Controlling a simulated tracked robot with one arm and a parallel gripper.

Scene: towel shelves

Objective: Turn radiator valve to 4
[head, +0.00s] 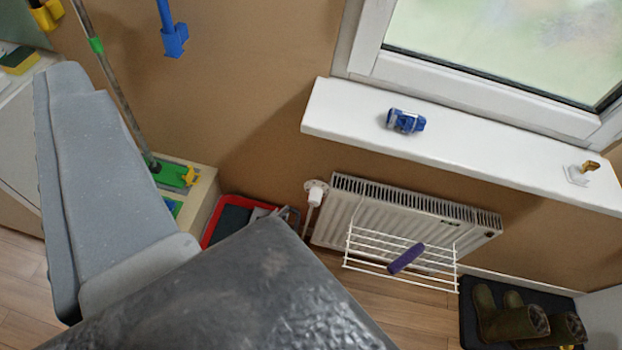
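The radiator valve (315,192) is a small white knob at the upper left end of the white radiator (345,232), beneath the window sill. A pipe runs down from it. Its numbers are too small to read, so its setting cannot be told. A large grey piece (120,180) and a dark, shiny block (230,305) fill the lower left, close to the camera. They look like parts of my arm or gripper. No pair of fingertips can be made out, and nothing of mine touches the valve.
A white wire rack (400,262) with a purple item (406,258) hangs before the radiator. A blue object (405,121) lies on the white sill (340,110). A red-rimmed tray (212,222) lies left of the valve.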

